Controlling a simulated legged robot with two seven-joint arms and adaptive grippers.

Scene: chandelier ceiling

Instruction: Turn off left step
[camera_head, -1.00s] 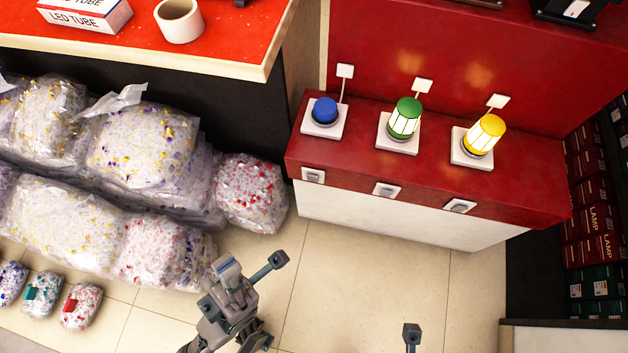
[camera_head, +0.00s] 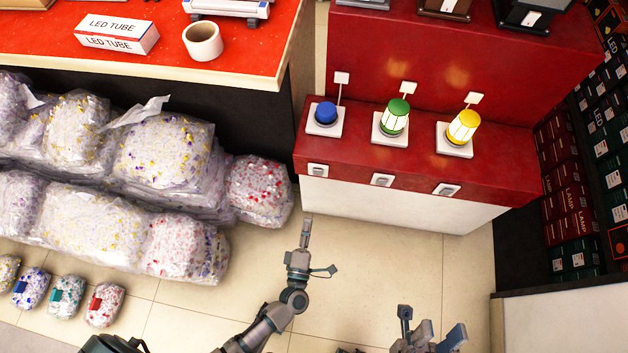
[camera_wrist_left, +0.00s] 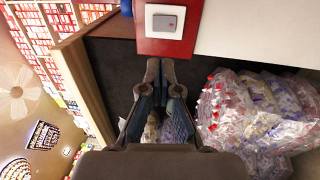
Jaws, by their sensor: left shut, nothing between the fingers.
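Three lamps stand on white plates on the red counter (camera_head: 520,175). The blue lamp (camera_head: 326,113) at left looks unlit; the green lamp (camera_head: 395,117) and yellow lamp (camera_head: 464,126) glow. On the counter's front edge are the left switch (camera_head: 318,170), middle switch (camera_head: 382,180) and right switch (camera_head: 447,190). My left gripper (camera_head: 306,222) is shut and empty, in front of and below the left switch, apart from it. In the left wrist view, its fingertips (camera_wrist_left: 160,68) lie together below a grey rocker switch (camera_wrist_left: 165,22). My right gripper (camera_head: 430,335) is at the bottom, partly cut off; its fingers are unclear.
Plastic bags of coloured pieces (camera_head: 165,150) are stacked to the left, one bag (camera_head: 258,190) close to my left gripper. Shelves of boxes (camera_head: 570,190) stand right. The tiled floor between is clear.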

